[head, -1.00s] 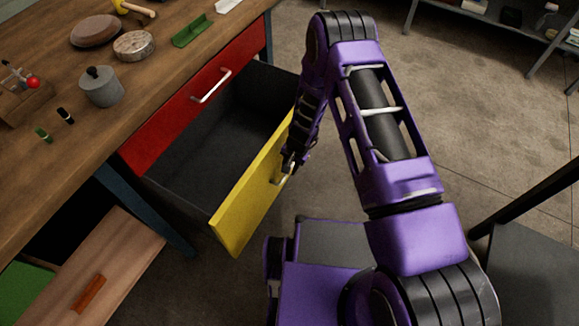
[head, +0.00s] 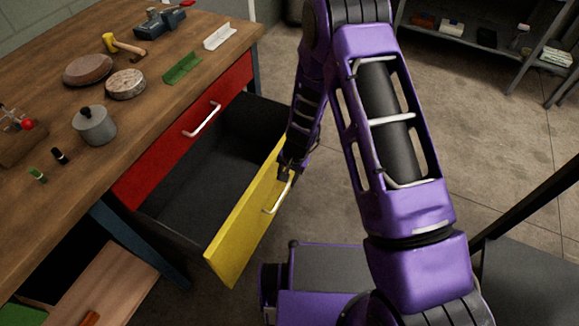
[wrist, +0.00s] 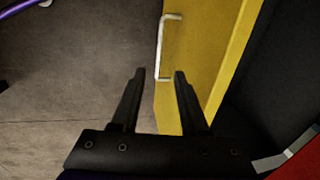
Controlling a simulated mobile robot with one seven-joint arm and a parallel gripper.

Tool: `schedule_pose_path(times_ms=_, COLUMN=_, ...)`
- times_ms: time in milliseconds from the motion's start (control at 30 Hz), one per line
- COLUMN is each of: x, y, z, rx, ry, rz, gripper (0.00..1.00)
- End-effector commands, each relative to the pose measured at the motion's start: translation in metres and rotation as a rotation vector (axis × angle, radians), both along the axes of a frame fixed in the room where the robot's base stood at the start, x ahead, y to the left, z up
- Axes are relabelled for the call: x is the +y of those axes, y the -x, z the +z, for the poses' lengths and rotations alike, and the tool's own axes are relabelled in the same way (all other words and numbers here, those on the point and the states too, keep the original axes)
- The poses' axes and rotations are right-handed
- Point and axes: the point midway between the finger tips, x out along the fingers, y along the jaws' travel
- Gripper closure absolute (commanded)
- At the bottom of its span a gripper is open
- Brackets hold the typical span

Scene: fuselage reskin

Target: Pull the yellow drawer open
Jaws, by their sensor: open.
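The yellow drawer (head: 238,238) stands pulled well out from under the workbench, below the red drawer. Its dark inside (head: 205,185) looks empty. Its pale metal handle (head: 276,197) is on the outer face and also shows in the wrist view (wrist: 161,45). My gripper (head: 290,172) is at the drawer's front, near the far end of the handle. In the wrist view my gripper (wrist: 160,73) has its two dark fingers apart, with the handle's near end seen between the tips. Whether the fingers touch the handle or drawer, I cannot tell.
The red drawer (head: 165,150) above is shut. The bench top (head: 150,108) holds a grey pot (head: 94,126), a hammer and other items. A wooden drawer (head: 98,282) is open at lower left.

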Motion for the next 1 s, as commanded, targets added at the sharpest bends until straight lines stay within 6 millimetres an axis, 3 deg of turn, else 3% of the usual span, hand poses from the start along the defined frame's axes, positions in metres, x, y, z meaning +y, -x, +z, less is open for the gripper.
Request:
schedule_pose_path(times_ms=100, x=-0.004, y=0.001, z=0.025, rx=-0.002, ry=0.000, rz=-0.001, gripper=0.55)
schedule_pose_path(times_ms=300, x=-0.007, y=0.003, z=0.044, rx=0.000, ry=0.000, rz=0.001, gripper=0.55)
schedule_pose_path(times_ms=1000, x=-0.008, y=-0.001, z=0.053, rx=-0.014, ry=0.009, rz=0.011, gripper=0.55)
